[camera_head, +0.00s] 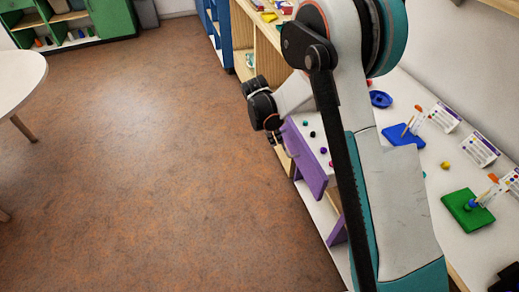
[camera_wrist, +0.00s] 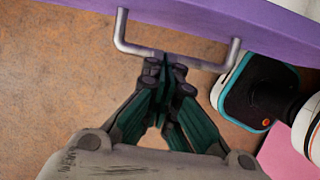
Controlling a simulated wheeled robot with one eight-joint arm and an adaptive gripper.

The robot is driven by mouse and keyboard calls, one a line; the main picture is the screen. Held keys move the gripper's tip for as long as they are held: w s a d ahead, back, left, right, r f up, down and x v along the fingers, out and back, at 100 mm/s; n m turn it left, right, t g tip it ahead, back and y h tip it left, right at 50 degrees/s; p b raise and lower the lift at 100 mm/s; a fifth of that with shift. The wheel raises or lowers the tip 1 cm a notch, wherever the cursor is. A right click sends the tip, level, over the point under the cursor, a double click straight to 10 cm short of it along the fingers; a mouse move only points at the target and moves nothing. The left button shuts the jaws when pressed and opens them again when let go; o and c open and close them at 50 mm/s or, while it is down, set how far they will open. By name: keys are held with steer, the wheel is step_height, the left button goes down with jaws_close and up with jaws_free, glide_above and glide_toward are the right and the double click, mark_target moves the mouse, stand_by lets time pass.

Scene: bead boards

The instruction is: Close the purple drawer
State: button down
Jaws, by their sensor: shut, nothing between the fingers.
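The purple drawer (camera_head: 306,165) sticks out from the low unit under the white counter, over the floor, so it stands open. Its purple front also runs across the top of the wrist view (camera_wrist: 225,18), with a silver U-shaped handle (camera_wrist: 132,47). My gripper (camera_wrist: 165,64) is shut and empty. Its fingertips overlap the handle bar in the wrist view; I cannot tell whether they touch it. In the head view my wrist and arm hide most of my gripper and part of the drawer.
The white counter (camera_head: 427,165) holds a blue board (camera_head: 403,134), a green board (camera_head: 466,213), a blue dish (camera_head: 380,99) and printed cards. Small beads lie near the drawer. Open brown floor (camera_head: 150,170) lies left of the drawer. A round white table (camera_head: 18,80) stands at far left.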

steer(key=w+d, duration=0.1)
steer(key=d, duration=0.4)
steer(key=w+d, duration=0.2)
steer(key=d, duration=0.3)
steer(key=w+d, duration=0.1)
steer(key=d, duration=0.4)
steer(key=shift+w+f, duration=0.1)
steer(key=shift+w, duration=0.15)
